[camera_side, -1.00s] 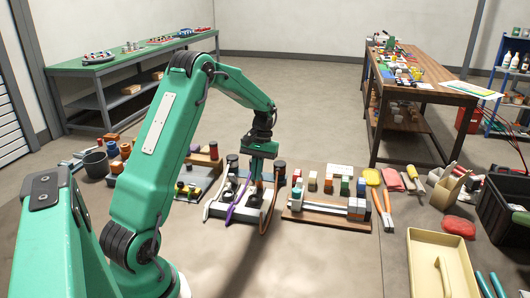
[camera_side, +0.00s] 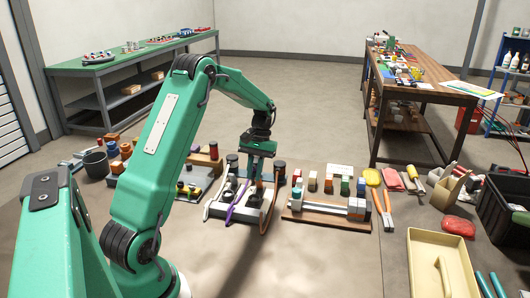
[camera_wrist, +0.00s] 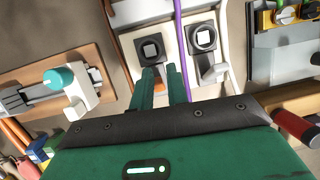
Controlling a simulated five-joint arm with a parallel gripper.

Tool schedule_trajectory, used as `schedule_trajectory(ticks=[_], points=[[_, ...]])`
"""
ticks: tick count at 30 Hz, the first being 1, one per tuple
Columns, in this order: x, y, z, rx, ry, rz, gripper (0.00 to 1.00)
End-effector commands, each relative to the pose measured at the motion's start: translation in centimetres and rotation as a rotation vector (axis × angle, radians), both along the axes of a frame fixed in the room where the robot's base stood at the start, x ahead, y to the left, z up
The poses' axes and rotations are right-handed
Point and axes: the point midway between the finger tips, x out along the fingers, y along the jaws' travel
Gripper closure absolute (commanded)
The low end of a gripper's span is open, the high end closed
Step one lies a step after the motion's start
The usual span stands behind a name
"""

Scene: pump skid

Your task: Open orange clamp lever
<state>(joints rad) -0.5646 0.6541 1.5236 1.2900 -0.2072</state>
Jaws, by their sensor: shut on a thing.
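A wooden board (camera_side: 305,216) with a white fixture stands to the right of the skid. A grey fixture board (camera_side: 184,193) stands to the left. A cream tray (camera_side: 420,265) lies at the front right. Bare floor (camera_side: 320,262) is free in front of the boards.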

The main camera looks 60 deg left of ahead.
Motion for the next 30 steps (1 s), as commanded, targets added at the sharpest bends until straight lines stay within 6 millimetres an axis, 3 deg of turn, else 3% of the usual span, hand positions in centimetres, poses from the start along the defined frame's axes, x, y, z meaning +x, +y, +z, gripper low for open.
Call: schedule_trajectory(ticks=[1,30], points=[[4.9,4.1,-2.6,0.175,-0.269,0.025,1.0],[4.7,3.5,3.0,0.176,-0.273,0.014,1.0]])
